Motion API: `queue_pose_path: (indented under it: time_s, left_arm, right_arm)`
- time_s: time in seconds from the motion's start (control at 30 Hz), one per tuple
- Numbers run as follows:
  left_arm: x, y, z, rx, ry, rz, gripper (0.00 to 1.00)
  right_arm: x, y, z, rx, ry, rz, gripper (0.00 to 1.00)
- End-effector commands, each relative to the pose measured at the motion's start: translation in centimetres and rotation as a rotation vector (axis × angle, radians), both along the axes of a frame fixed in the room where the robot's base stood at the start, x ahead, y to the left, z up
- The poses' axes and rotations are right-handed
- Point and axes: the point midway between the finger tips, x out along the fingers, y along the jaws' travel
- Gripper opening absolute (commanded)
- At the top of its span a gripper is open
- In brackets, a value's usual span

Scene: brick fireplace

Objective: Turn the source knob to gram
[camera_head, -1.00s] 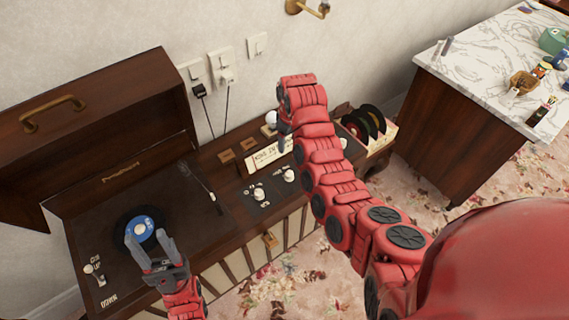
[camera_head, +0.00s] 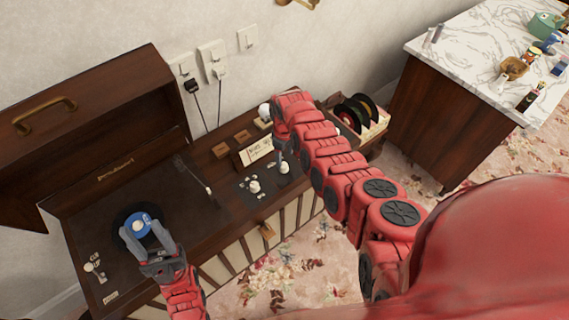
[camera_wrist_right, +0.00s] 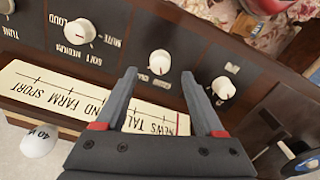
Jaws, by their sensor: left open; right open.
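In the right wrist view, a white round knob (camera_wrist_right: 159,62) on the dark panel, likely the source knob, sits between and just beyond the fingertips of my right gripper (camera_wrist_right: 159,74). The fingers are open and the knob looks apart from them. Small lettering beside it is partly hidden and too small to read surely. In the head view my right gripper (camera_head: 281,147) hangs over the console's knob panel, near a white knob (camera_head: 284,168). My left gripper (camera_head: 152,232) is open at the blue-labelled record (camera_head: 138,224) on the turntable.
A volume-type knob (camera_wrist_right: 78,32) and another white knob (camera_wrist_right: 222,88) flank the middle one. A paper tuning strip (camera_wrist_right: 60,95) and a bulb marked 40 W (camera_wrist_right: 40,142) lie near. The open lid (camera_head: 90,120) stands behind the turntable. A record crate (camera_head: 370,125) is at right.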

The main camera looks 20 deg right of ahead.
Motion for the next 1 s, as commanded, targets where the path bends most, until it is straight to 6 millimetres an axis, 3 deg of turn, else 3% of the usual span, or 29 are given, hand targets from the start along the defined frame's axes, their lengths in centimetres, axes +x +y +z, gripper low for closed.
queue_pose_path:
  time_s: [0.03,0.3,0.77,1.0]
  left_arm:
    - [0.0,0.0,-0.8,0.000,0.000,0.000,0.50]
    - [0.0,0.0,-3.2,0.000,0.000,0.000,0.50]
    - [0.0,0.0,-3.7,0.000,0.000,0.000,0.50]
    - [0.0,0.0,-3.7,0.000,0.000,0.000,0.50]
  right_arm:
    - [-0.1,0.1,-1.2,-0.002,0.008,0.004,0.70]
    - [0.0,0.1,-4.9,-0.001,0.001,0.003,0.70]
    - [0.0,0.0,-5.7,0.000,0.001,0.001,0.70]
    - [0.0,0.0,-5.7,0.000,0.001,0.001,0.27]
